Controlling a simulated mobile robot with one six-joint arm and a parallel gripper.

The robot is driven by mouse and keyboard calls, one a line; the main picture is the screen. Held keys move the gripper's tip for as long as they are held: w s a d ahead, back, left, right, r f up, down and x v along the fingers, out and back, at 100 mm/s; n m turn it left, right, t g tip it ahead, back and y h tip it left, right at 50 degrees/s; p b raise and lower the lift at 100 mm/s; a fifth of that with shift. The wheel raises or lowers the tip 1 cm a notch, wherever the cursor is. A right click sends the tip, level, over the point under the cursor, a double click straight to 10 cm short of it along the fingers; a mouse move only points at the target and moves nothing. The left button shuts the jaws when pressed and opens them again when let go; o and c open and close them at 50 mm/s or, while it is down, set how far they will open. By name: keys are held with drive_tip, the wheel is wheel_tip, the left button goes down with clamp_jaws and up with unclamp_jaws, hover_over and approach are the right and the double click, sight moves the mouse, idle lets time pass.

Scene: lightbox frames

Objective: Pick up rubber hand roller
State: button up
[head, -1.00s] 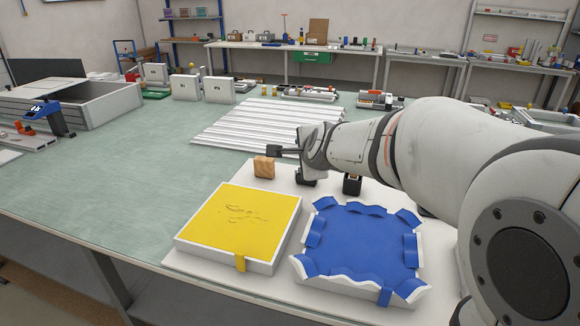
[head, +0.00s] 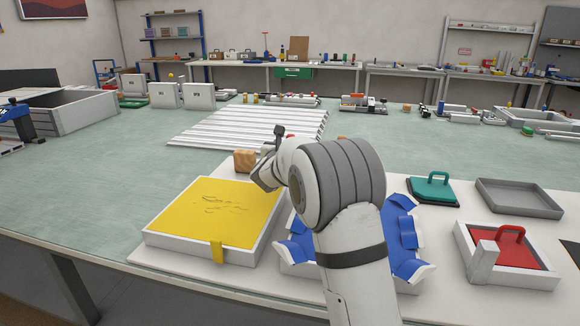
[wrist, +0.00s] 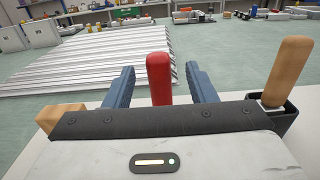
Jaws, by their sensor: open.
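In the wrist view an upright red handle (wrist: 158,78) shows between the two blue-grey fingers of my gripper (wrist: 159,70), with a gap on both sides. Its lower end is hidden behind my gripper body. An upright wooden handle (wrist: 288,70) stands in a black holder (wrist: 285,115) to the right, outside the fingers. I cannot tell which handle belongs to the rubber hand roller, as no roller part is visible. My gripper is open and holds nothing. In the head view my arm hides most of this spot.
A wooden block (head: 245,161) stands left of my gripper. A yellow-topped frame (head: 215,210) and a blue-cloth frame (head: 408,238) lie in front. A green handled pad (head: 432,190), grey tray (head: 519,198) and red handled pad (head: 508,247) lie right. Ribbed metal panels (head: 250,125) lie behind.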

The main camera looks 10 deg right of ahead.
sight(292, 135)
drive_tip(key=x, duration=0.3)
drive_tip(key=p+x, duration=0.1)
drive_tip(key=x, duration=0.1)
drive_tip(key=shift+w+r, duration=0.2)
drive_tip(key=shift+r, duration=0.15)
drive_tip(key=c, duration=1.1)
